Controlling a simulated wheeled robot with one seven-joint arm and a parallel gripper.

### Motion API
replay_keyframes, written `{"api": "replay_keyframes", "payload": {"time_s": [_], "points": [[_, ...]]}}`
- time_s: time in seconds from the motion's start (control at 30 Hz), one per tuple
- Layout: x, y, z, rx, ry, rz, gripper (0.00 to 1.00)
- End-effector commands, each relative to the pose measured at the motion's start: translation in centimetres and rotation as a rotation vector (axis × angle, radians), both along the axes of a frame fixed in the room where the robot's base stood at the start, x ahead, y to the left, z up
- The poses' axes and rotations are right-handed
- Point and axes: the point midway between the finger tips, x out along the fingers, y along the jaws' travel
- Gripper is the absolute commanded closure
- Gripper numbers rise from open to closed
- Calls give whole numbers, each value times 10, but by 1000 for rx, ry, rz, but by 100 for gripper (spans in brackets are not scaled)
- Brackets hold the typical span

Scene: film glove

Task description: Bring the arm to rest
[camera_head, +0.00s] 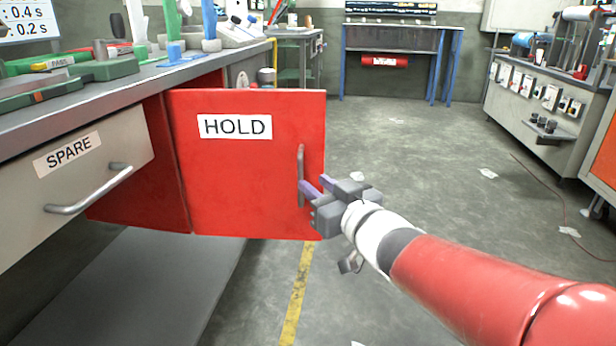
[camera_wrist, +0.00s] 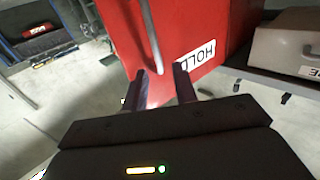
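My arm reaches in from the lower right in the head view. My gripper (camera_head: 318,185) is at the right edge of the red door marked HOLD (camera_head: 235,185), with its purple fingertips close to the door's grey vertical handle (camera_head: 300,163). The door stands swung out from the red cabinet under the bench. In the wrist view my gripper (camera_wrist: 161,70) has its two fingers apart, with nothing held between them. The handle (camera_wrist: 151,35) lies just beyond the fingertips there; I cannot tell whether they touch it.
A grey drawer marked SPARE (camera_head: 75,170) with a bar handle is left of the door. The workbench top (camera_head: 130,90) above carries tools and bottles. Open floor (camera_head: 420,165) lies behind and right of my gripper. A grey cabinet (camera_head: 535,100) stands at the right.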

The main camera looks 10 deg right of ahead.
Motion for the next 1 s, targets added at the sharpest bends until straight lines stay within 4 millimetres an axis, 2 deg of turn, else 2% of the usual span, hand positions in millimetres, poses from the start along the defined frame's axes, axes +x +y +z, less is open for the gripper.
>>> {"api": "replay_keyframes", "payload": {"time_s": [0.37,0.47,0.57,0.7,0.77,0.87,1.0], "points": [[-2,-3,1,-4,8,-16,72],[-4,-15,6,-22,44,-86,72],[-14,-37,9,-57,134,-213,72],[-47,-65,2,-107,353,-383,72],[-68,-70,-5,-125,466,-424,72],[-107,-70,-18,-151,659,-451,72],[-159,-56,-31,-176,886,-414,72]]}}
